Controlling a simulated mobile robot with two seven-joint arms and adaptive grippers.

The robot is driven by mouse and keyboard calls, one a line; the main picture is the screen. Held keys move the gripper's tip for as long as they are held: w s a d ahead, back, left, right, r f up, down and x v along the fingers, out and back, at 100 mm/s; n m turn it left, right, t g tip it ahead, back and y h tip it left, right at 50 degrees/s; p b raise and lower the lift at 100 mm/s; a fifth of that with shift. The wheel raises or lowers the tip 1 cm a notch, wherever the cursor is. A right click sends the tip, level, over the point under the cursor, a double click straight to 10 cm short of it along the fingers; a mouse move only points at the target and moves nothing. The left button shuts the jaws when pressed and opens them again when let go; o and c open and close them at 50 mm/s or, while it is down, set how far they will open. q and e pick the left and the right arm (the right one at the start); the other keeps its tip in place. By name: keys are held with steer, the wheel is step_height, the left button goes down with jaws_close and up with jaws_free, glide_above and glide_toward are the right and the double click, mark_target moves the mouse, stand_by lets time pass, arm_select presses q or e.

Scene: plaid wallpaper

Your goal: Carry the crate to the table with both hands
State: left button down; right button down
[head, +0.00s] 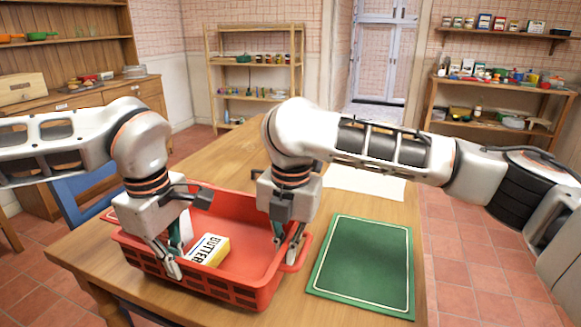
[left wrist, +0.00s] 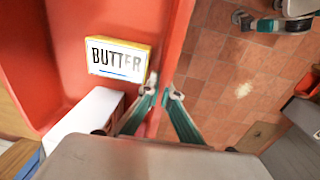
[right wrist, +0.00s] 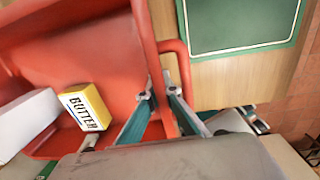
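The red crate (head: 235,285) is over the near part of the wooden table; I cannot tell whether it touches the top. A yellow and white butter box (head: 209,250) and a white box (right wrist: 28,118) lie inside it. My left gripper (head: 172,255) has one finger inside and one outside the crate's wall, closed on it; this also shows in the left wrist view (left wrist: 161,93). My right gripper (head: 287,245) is closed on the crate's right-hand wall, beside the handle loop, as the right wrist view (right wrist: 159,92) shows. The table (head: 85,262) extends behind the crate.
A green mat (head: 362,265) with a pale border lies right of the crate. A white sheet (head: 365,183) lies behind it. A blue chair (head: 88,190) stands at the table's left. Tiled floor (head: 470,265) is open at right. Shelves (head: 255,75) stand along the walls.

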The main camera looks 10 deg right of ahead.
mark_target(182, 282)
arm_select(q)
steer(key=shift+w+a+r, duration=0.1)
steer(key=shift+w+r, duration=0.15)
steer(key=shift+w, duration=0.25)
arm_select(e)
steer(key=shift+w+d+r, duration=0.15)
steer(key=shift+w+d, duration=0.05)
steer(key=shift+w, duration=0.35)
arm_select(q)
steer(key=shift+s, duration=0.1)
arm_select(e)
steer(key=shift+s, duration=0.1)
arm_select(q)
steer(key=shift+f, duration=0.1)
